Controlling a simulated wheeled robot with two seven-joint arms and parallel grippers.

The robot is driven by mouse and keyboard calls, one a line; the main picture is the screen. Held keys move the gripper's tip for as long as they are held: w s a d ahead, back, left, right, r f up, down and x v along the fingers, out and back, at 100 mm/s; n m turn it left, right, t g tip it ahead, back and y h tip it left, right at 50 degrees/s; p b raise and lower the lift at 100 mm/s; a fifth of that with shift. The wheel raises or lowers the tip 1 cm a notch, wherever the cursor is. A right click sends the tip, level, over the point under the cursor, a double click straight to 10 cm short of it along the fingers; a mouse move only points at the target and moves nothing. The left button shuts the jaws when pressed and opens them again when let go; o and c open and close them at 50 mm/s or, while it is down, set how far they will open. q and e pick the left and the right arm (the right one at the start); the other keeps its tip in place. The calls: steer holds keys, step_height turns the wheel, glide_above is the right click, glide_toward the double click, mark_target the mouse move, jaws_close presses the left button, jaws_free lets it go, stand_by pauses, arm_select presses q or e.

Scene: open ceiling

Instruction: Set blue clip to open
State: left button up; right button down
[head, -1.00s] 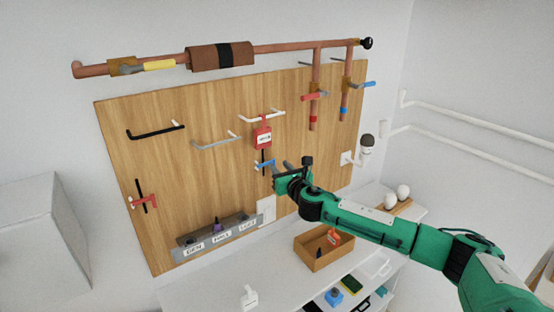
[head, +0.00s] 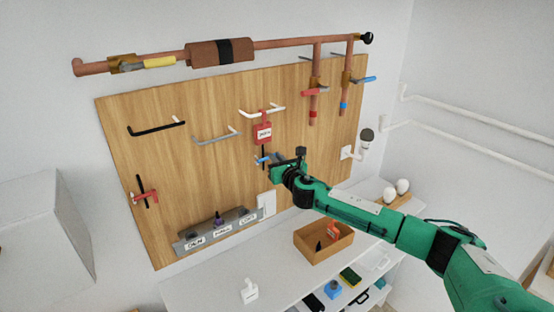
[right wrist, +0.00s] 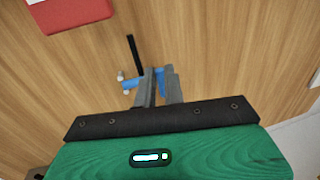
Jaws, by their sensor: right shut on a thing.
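The blue clip (head: 262,160) is on the wooden pegboard, crossing a thin black upright bar (right wrist: 134,58), just below a red tag. My right gripper (head: 275,159) reaches the clip from the right, its fingers against the blue part. In the right wrist view the blue clip (right wrist: 131,84) sticks out left of my grey fingers (right wrist: 158,88), and a bit of blue shows between the fingertips. The fingers are shut on it. Part of the clip is hidden by the fingers. My left gripper is out of view.
The red tag (head: 263,134) hangs just above the clip from a white bracket (head: 262,111). A red clip (head: 143,196) sits at the board's left. Below are a labelled grey strip (head: 218,235) and a wooden box (head: 312,248) on the white counter.

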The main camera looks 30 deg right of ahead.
steer(key=s+a+m+g+h+b, duration=0.1)
steer(key=a+m+g+h, duration=0.6)
steer(key=m+g+h, duration=0.7)
steer(key=shift+s+m+h+b, duration=0.4)
steer(key=shift+s+h, duration=0.4)
steer(key=shift+h, duration=0.5)
steer(key=shift+a, duration=0.1)
steer(key=c, duration=1.5)
jaws_free()
